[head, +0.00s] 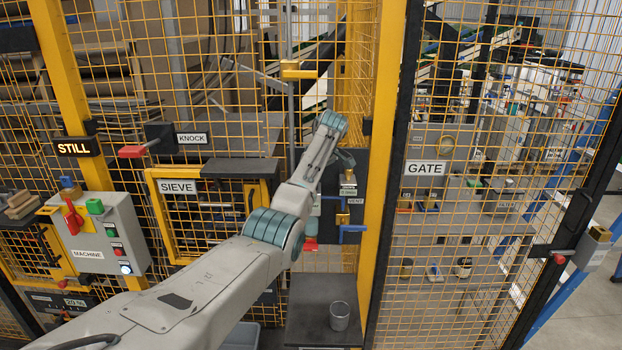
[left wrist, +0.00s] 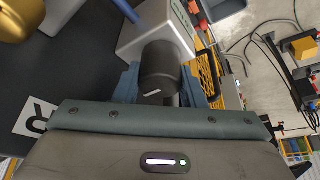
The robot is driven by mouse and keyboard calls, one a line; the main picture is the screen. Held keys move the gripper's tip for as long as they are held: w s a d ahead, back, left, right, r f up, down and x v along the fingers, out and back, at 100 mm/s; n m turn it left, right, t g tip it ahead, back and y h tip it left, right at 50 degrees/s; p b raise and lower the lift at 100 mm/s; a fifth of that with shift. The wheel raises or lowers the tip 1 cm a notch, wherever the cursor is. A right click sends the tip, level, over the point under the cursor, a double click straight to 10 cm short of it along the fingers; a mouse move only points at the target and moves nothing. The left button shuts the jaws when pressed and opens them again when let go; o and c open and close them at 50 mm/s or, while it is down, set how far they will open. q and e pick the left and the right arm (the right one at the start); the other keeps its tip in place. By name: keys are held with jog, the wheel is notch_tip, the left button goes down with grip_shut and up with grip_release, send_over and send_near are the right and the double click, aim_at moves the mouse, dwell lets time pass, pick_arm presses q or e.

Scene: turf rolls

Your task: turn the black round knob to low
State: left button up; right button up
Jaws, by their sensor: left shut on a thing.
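The black round knob (left wrist: 160,68) sticks out of a pale grey box (left wrist: 152,30) in the left wrist view. A short white mark shows on its near face. My left gripper (left wrist: 160,88) has its blue fingers on both sides of the knob and is shut on it. In the head view my left arm reaches to the yellow-posted fence, and the left gripper (head: 346,160) is partly hidden behind the wrist. The knob cannot be made out there, and no low marking can be read. My right gripper is in neither view.
A blue-handled valve (head: 352,228) labelled VENT sits below the gripper. A grey cup (head: 340,315) stands on a dark stand. The MACHINE box (head: 100,235), under a STILL sign (head: 75,148), is at left.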

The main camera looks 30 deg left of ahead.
pick_arm(q)
jog(key=shift+r, duration=0.15)
jog(key=o, duration=1)
jog(key=shift+w+d+r+b, duration=0.1)
jog(key=shift+d+r+b, duration=0.2)
jog(key=shift+b, duration=0.25)
jog(key=b+v, duration=0.4)
jog(key=v, duration=0.6)
jog(key=shift+a, duration=0.1)
